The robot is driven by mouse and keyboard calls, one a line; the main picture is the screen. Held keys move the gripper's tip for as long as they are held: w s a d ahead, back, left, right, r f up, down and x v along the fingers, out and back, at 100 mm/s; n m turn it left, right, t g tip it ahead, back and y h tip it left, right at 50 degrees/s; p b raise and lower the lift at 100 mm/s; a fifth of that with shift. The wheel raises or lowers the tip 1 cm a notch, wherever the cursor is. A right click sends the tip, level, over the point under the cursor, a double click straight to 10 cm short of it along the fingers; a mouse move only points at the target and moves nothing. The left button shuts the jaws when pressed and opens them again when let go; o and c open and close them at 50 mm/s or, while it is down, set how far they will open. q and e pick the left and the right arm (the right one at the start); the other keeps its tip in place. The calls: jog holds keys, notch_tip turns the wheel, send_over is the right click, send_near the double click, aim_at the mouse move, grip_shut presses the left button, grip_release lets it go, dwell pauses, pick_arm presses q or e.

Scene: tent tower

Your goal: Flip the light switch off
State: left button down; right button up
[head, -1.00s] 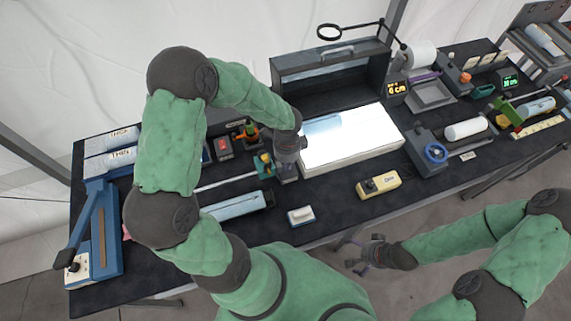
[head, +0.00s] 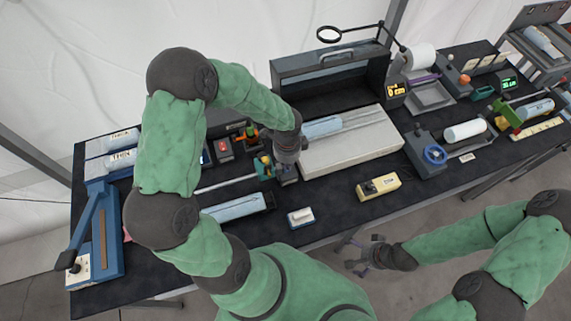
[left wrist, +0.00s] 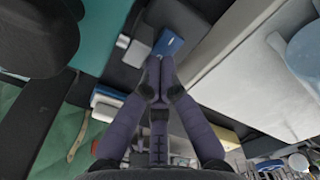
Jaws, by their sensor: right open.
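The light box (head: 352,152), a long pale box in the middle of the table, has a dull, unlit top with a blue tube and thin rods visible on it. My left gripper (head: 287,170) reaches down just left of the light box. In the left wrist view its purple fingertips (left wrist: 155,85) are together with nothing visible between them. A small blue part (left wrist: 168,43) lies right at the fingertips, apparently the switch; contact is unclear. The light box's pale side (left wrist: 250,70) is to the right there. My right gripper (head: 362,254) is open and empty in front of the table.
A white rocker block (head: 301,217) and a yellow box (head: 378,187) stand near the front edge. A red-buttoned box (head: 223,149) is behind left. A blue-handled device (head: 435,153) stands to the right. The floor in front is clear.

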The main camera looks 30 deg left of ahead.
pick_arm(q)
jog(key=shift+r+p, duration=2.1)
jog(key=shift+r, duration=0.75)
